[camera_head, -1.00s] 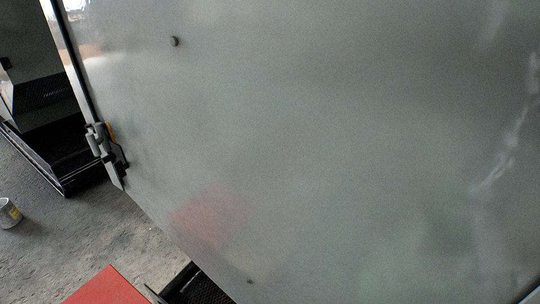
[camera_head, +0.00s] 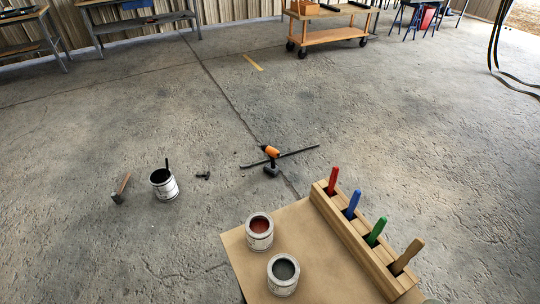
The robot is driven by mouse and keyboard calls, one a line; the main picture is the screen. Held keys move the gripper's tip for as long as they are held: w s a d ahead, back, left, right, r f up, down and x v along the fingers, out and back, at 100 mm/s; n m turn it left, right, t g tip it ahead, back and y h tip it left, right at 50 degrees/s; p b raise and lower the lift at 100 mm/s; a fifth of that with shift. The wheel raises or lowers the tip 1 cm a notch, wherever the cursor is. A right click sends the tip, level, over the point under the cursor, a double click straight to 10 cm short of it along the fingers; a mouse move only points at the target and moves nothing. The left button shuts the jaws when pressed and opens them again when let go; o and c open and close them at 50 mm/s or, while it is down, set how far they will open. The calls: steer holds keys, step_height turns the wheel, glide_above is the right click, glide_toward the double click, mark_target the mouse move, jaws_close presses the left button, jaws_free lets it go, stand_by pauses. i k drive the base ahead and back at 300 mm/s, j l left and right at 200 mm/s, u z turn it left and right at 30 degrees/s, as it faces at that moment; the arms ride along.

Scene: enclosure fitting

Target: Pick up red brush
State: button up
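The red brush (camera_head: 332,181) stands in the far end slot of a wooden rack (camera_head: 352,238), with its red handle up. Its lower part is hidden inside the rack. A blue (camera_head: 352,204), a green (camera_head: 376,231) and a bare-wood handle (camera_head: 406,256) stand in the same row, nearer to me. The rack sits on the right side of a tan board (camera_head: 243,262) at the bottom of the view. My gripper is not in view.
Two open paint cans, one red (camera_head: 260,232) and one grey (camera_head: 283,275), stand left of the rack. A wooden cart (camera_head: 332,30) stands far back.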

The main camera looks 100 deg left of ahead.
mark_target(334, 173)
steer(key=u, duration=1.75)
steer(key=i+l+u, duration=0.15)
steer(key=l, duration=0.2)
steer(key=i+l+u, duration=0.15)
steer(key=l, duration=0.25)
steer(key=i+l+u, duration=0.15)
steer(key=i+l, duration=0.15)
steer(key=l+u, duration=0.1)
steer(key=u, duration=1.05)
